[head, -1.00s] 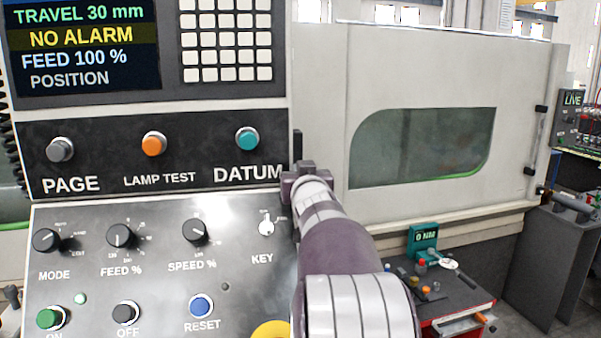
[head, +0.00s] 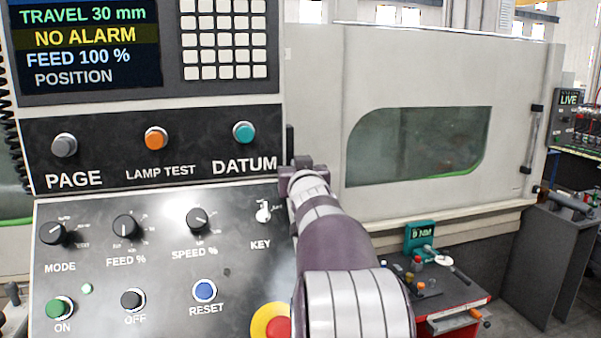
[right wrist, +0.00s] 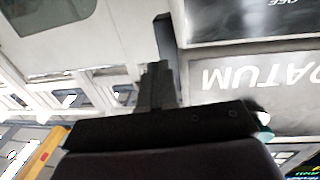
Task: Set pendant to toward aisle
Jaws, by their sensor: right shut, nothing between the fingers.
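The pendant fills the left of the head view as a control panel (head: 215,120) with a screen, keypad, buttons and knobs. A short dark upright bar (head: 290,140) stands at its right edge. My right gripper (head: 295,170) is at that edge, beside the DATUM label and just below the bar, largely hidden by my own arm. In the right wrist view my right gripper (right wrist: 154,85) is shut and empty, its fingers close to a dark bar (right wrist: 167,40) at the panel's edge. I cannot tell whether they touch. My left gripper is out of view.
A pale machine enclosure with a window (head: 418,145) stands behind on the right. A red tool cart (head: 455,310) with small items is below it. A grey cabinet (head: 545,260) stands far right. A red and yellow emergency stop (head: 272,326) is near my right arm.

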